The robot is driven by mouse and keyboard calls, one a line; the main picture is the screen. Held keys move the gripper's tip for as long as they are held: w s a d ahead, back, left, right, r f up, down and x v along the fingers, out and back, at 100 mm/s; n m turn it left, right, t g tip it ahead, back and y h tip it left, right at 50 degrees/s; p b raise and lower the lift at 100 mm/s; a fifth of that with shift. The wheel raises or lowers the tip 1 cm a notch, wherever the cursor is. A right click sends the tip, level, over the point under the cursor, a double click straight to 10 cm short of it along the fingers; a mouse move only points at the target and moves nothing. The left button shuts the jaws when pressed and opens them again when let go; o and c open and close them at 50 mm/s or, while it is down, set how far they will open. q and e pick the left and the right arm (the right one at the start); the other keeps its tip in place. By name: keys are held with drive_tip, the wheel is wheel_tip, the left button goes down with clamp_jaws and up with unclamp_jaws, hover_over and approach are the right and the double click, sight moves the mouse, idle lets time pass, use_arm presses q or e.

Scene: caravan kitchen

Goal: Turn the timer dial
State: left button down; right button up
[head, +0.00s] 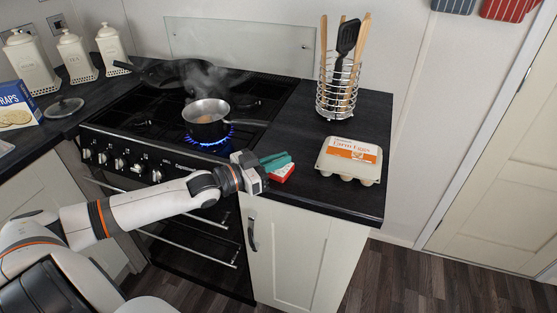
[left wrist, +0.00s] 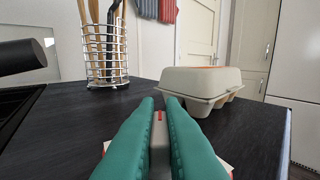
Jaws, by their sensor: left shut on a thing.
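The timer (head: 283,173) is a small red and white block on the dark worktop, near its front edge and just right of the stove. My left gripper (head: 277,161) reaches it from the left, with teal fingers over its top. In the left wrist view, the two fingers are closed on the pale timer dial (left wrist: 160,136), which has a red mark at its far end. White and red edges of the timer body show beside the fingers. The fingers hide most of the timer's face. My right gripper is not in view.
A pot (head: 206,120) steams over a blue flame on the stove, its handle pointing toward the timer side. An egg carton (head: 349,161) lies right of the timer. A wire utensil holder (head: 338,91) stands behind. Bare worktop lies between them.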

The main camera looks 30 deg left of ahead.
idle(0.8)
use_arm(q)
drive_tip(key=c, duration=1.5)
unclamp_jaws()
drive_tip(key=shift+s+a, duration=0.25)
drive_tip(key=shift+s, duration=0.25)
drive_tip(key=shift+p+v, duration=1.35)
drive_tip(key=shift+v, duration=4.15)
drive_tip(key=shift+r, duration=0.1)
